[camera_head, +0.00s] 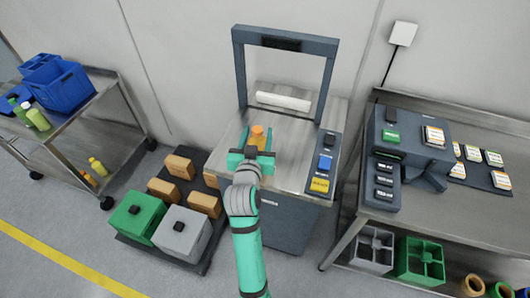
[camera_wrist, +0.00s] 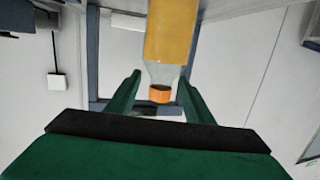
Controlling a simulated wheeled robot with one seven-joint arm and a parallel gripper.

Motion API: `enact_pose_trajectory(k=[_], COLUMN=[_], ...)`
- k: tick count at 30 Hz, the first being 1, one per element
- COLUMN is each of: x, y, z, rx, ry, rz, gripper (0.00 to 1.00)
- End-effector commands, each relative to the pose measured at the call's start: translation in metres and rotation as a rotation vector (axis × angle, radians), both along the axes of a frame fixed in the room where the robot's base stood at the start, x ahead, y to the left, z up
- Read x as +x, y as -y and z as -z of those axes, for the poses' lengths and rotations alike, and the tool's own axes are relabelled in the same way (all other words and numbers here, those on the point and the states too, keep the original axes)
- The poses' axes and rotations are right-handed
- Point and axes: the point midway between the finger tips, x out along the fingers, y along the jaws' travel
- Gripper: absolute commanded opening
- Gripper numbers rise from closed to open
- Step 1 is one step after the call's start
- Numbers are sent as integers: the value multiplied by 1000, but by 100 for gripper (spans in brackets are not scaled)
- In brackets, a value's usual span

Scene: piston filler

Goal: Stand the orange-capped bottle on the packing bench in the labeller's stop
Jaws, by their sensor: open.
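An orange-capped bottle (camera_head: 257,133) stands on the steel top of the machine with the dark arch. In the wrist view it is seen upside down, with its clear shoulder, yellow-orange body (camera_wrist: 171,35) and orange cap (camera_wrist: 160,94). My gripper (camera_head: 256,146) is open, with its fingers to either side of the bottle. In the wrist view the fingers (camera_wrist: 159,80) flank the cap and neck with gaps visible on both sides. The bottle's foot is hidden in both views.
A dark arch (camera_head: 286,42) spans the steel top (camera_head: 300,140), with a white roller (camera_head: 284,101) under it. A button panel (camera_head: 322,162) stands at its right edge. A bench with a labelled device (camera_head: 415,135) is at right; a cart with blue crates (camera_head: 62,88) is at left. Boxes crowd the floor pallet.

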Motion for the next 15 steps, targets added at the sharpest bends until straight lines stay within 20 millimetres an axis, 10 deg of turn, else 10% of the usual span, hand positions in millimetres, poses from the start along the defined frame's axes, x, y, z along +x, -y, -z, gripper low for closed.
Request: enact_pose_trajectory(k=[7, 13, 15], x=[1, 1, 1], y=[-1, 0, 0], z=[0, 0, 1], rx=[0, 0, 0], ry=[0, 0, -1], rz=[-1, 0, 0], gripper=[47, 0, 0])
